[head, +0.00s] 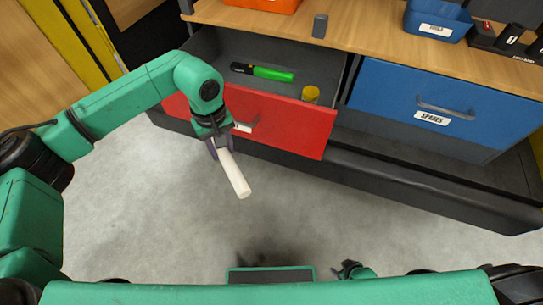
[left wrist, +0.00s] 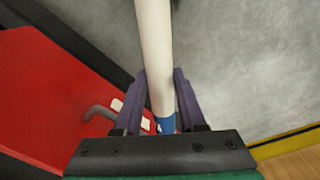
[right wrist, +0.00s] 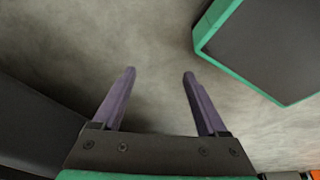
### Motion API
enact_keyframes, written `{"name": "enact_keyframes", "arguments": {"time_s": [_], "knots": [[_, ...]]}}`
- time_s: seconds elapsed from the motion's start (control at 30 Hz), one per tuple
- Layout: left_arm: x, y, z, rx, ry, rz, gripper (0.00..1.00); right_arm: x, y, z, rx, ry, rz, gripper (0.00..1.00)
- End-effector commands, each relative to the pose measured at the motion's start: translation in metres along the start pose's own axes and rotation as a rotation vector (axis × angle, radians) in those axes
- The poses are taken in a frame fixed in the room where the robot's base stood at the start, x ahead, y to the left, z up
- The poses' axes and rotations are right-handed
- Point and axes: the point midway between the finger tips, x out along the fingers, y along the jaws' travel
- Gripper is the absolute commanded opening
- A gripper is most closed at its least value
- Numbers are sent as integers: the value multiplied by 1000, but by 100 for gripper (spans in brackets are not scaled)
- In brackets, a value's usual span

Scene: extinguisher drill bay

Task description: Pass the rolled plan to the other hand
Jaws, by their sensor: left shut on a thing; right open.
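The rolled plan (head: 235,177) is a cream-white tube held in front of the red drawer, slanting down and to the right. My left gripper (head: 218,147) is shut on it near its upper end. In the left wrist view the plan (left wrist: 153,50) runs up between the two purple fingers (left wrist: 162,90), with a blue band at the near end. My right gripper (head: 350,268) is low at the bottom of the head view, far from the plan. In the right wrist view its fingers (right wrist: 158,85) are apart with nothing between them.
The red drawer (head: 290,128) stands open, holding a green-and-black tool (head: 264,72) and a yellow-topped item (head: 310,94). A blue bin (head: 438,22) and a small grey block (head: 320,25) stand on the wooden top. The grey floor in front is clear.

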Motion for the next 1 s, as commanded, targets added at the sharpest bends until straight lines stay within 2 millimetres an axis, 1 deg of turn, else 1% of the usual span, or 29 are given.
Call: {"name": "enact_keyframes", "arguments": {"time_s": [0.03,0.07,0.1,0.17,0.2,0.27,0.3,0.37,0.4,0.47,0.5,0.57,0.6,0.67,0.7,0.77,0.8,0.9,1.0], "knots": [[0,0,0,0,0,0,0,-4,15,-32,-82,81,26,76],[0,0,0,0,0,0,0,-7,22,-53,-138,133,42,76],[0,0,0,0,0,0,0,-13,30,-82,-216,205,63,76],[0,0,0,1,0,0,0,-26,39,-124,-336,311,94,76],[0,0,0,1,0,0,0,-37,42,-152,-419,382,115,76],[0,0,0,1,0,0,0,-57,43,-192,-545,490,147,76],[0,0,0,1,0,0,0,-72,42,-218,-629,561,168,76],[0,0,0,1,0,0,0,-97,37,-255,-756,668,202,76],[0,0,0,1,0,0,0,-116,33,-277,-838,738,226,76],[-1,0,0,1,0,0,0,-148,27,-309,-960,841,264,76],[-1,0,0,1,0,0,0,-170,22,-328,-1040,907,290,76],[-1,0,0,1,0,0,0,-206,13,-353,-1165,1003,331,76],[-1,0,0,1,0,0,0,-232,5,-367,-1252,1066,357,76],[-1,0,0,1,0,0,0,-270,-10,-383,-1392,1157,394,76],[-1,0,0,1,0,0,0,-295,-24,-390,-1494,1214,417,76],[0,0,0,1,0,0,0,-329,-44,-395,-1649,1289,446,76],[0,0,0,1,0,0,0,-349,-58,-394,-1749,1331,462,76],[0,0,0,1,0,0,0,-384,-87,-386,-1958,1399,490,76],[0,0,0,1,0,0,0,-400,-102,-378,-2075,1427,502,76]]}}
